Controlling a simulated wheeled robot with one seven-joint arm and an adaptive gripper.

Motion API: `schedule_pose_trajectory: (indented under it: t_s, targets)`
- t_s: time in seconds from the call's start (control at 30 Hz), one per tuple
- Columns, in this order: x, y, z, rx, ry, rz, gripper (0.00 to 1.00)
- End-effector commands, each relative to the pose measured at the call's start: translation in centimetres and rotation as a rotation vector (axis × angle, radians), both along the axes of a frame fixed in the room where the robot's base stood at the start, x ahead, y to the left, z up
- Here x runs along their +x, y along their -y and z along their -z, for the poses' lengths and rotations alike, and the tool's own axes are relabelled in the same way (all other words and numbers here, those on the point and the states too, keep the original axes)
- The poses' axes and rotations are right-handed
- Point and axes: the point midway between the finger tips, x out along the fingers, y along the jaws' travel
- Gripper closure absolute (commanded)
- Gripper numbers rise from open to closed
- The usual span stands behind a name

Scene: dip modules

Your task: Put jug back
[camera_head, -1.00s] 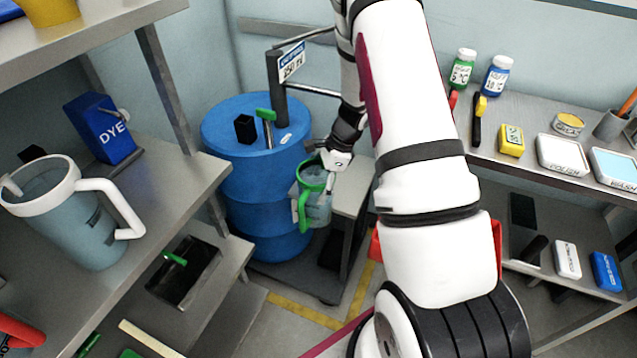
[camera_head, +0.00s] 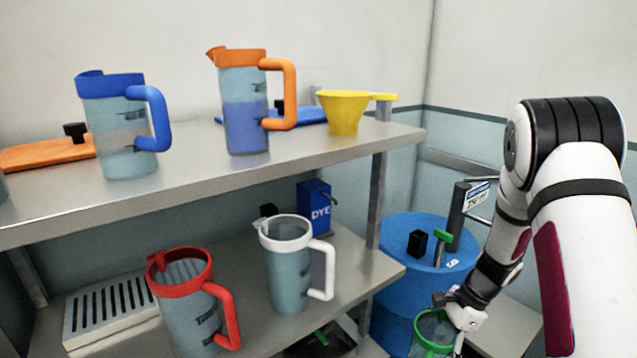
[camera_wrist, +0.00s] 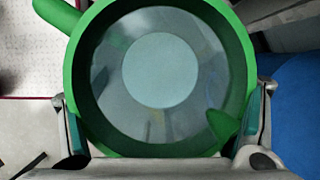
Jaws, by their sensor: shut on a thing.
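A clear jug with a green rim and green handle (camera_head: 433,328) is in my gripper (camera_head: 462,312), low at the lower right of the head view. In the wrist view I look down into the green-rimmed jug (camera_wrist: 165,140); a pale round bottom shows and I see no clear sign of liquid. The two fingers of my gripper (camera_wrist: 163,125) press on both sides of it. In the head view its lower part is cut off by the frame edge.
An upper shelf (camera_head: 300,165) holds a blue jug (camera_head: 112,120), an orange jug (camera_head: 243,110) and a yellow funnel (camera_head: 344,113). A lower shelf (camera_head: 345,260) holds a red jug (camera_head: 190,310), a white jug (camera_head: 288,270), a drip tray (camera_head: 100,312) and a blue dye box (camera_head: 314,205). A blue drum (camera_head: 400,285) stands beside.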

Motion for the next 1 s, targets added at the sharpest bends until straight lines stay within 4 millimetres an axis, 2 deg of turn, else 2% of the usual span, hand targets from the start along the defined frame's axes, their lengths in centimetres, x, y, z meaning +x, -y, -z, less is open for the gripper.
schedule_pose_trajectory:
  t_s: [0.03,0.2,0.4,0.5,0.67,1.0]
  targets:
    - [-0.1,-1.8,-1.4,-0.001,0.004,-0.153,0.78]
    - [-1.8,-6.6,-5.4,-0.002,0.003,-0.744,0.78]
    - [-3.5,-9.4,-9.4,-0.001,0.002,-1.307,0.78]
    - [-3.8,-9.9,-10.6,-0.001,0.0,-1.471,0.78]
    - [-3.9,-10.1,-11.3,0.0,0.001,-1.576,0.78]
    - [-3.9,-10.2,-11.3,0.001,0.001,-1.578,0.78]
